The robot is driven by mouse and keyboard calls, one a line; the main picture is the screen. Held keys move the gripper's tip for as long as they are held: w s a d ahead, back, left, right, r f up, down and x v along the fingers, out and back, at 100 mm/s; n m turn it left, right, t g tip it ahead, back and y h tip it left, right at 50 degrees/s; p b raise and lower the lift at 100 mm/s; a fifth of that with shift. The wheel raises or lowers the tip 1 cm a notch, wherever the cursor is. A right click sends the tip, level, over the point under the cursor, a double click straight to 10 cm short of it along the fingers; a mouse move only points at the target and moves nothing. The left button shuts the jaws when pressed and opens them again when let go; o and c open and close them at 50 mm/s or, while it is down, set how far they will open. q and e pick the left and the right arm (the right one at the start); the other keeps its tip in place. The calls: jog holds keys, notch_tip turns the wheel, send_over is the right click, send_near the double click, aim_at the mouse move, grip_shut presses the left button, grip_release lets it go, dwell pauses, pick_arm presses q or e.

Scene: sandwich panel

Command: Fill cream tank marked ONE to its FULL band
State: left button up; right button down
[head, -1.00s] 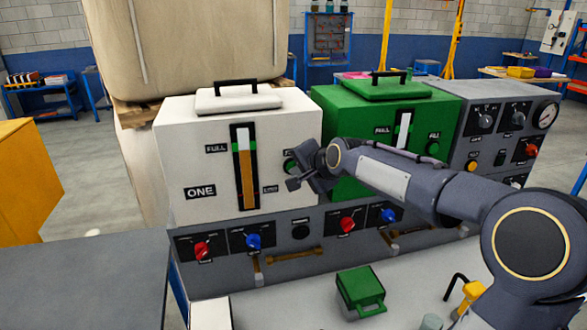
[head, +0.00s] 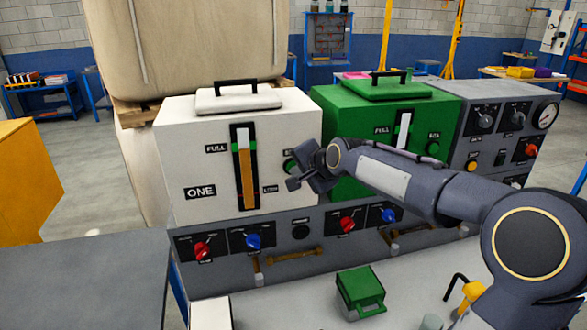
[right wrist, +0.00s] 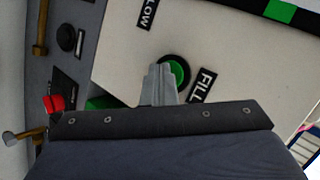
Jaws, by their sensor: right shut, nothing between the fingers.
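The cream tank (head: 215,135) is marked ONE and stands at the left of the panel. Its upright gauge (head: 246,175) has a brown column with a pale part above. The brown top sits at about the height of the green band beside the FULL label (head: 217,149); the exact match is too small to tell. My right gripper (head: 296,178) is shut and empty in front of the cream tank's right side. In the right wrist view its fingertips (right wrist: 160,75) are at the green FILL button (right wrist: 177,70), partly covering it; contact is unclear. My left gripper is not in view.
A green tank (head: 345,115) stands right of the cream one, partly behind my right arm. Red knobs (head: 202,250) and blue knobs (head: 254,241) line the panel below. A green block with a handle (head: 358,290) and a yellow item (head: 470,293) lie on the bench.

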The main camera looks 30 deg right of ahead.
dwell(0.4)
jog(key=shift+s+a+b, duration=0.2)
jog(key=shift+s+b, duration=0.2)
jog(key=shift+s, duration=0.35)
jog(key=s+b, duration=0.1)
jog(key=s, duration=0.1)
jog(key=s+a+b, duration=0.1)
jog(key=s, duration=0.2)
jog(key=shift+a, duration=0.1)
dwell(0.4)
jog(key=s+a+f+n+g+y, duration=0.1)
jog(key=s+a+f+n+g, duration=0.1)
jog(key=s, duration=0.7)
jog(key=s+a+f+n+g+y, duration=0.1)
jog(key=s+a+f+n, duration=0.4)
jog(key=s+f, duration=0.3)
jog(key=s+a+f+n+g+y, duration=0.1)
jog(key=s+a+f+n, duration=0.3)
jog(key=s, duration=0.5)
jog(key=shift+s+a+f+n+g, duration=0.2)
jog(key=shift+s+f+n+g, duration=0.15)
jog(key=shift+f+n+g, duration=0.45)
